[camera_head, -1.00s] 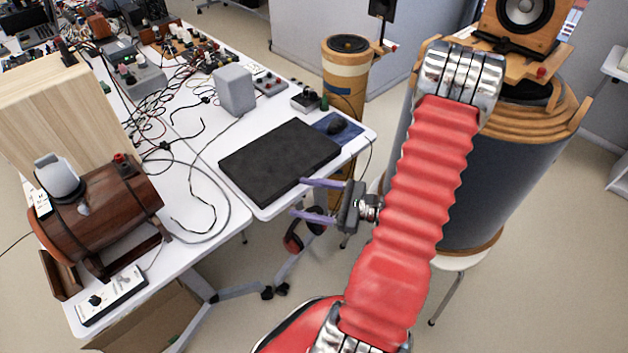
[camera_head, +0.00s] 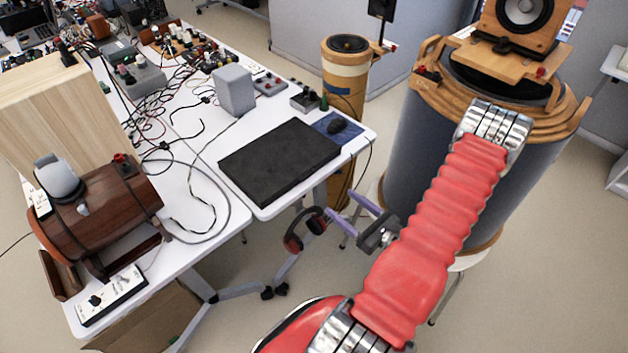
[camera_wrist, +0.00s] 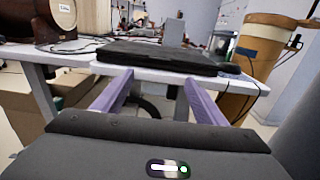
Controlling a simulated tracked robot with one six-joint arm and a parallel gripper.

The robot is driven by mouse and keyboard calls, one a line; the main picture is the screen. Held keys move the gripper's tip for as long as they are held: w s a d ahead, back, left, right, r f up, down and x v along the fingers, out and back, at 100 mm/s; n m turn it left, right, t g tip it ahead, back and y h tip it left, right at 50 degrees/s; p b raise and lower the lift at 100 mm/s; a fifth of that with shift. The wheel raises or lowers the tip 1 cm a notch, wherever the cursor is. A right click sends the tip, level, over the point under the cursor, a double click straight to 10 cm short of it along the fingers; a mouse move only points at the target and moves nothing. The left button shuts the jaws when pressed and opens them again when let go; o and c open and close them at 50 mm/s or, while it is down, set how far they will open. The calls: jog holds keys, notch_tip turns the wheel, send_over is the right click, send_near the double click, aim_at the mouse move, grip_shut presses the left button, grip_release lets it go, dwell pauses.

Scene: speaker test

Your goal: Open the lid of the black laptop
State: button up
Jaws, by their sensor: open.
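The black laptop (camera_head: 280,160) lies shut and flat on the white table, near its front right corner. It also shows in the wrist view (camera_wrist: 160,57), ahead of and above my fingers. My gripper (camera_head: 340,203) has two purple fingers, spread apart and empty. It is off the table's front edge, to the right of and lower than the laptop, not touching it. In the wrist view my gripper (camera_wrist: 158,92) points toward the laptop's near edge, at about or below the tabletop's height.
A mouse (camera_head: 337,126) on a blue pad lies just behind the laptop's right end. A grey box (camera_head: 235,91) and cables are behind it. Red-black headphones (camera_head: 296,232) hang below the table edge.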

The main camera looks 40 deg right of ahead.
jog(key=w, duration=1.3)
jog(key=shift+w+a, duration=0.2)
jog(key=shift+w, duration=0.15)
jog(key=c, duration=1.5)
jog(key=shift+d, duration=0.1)
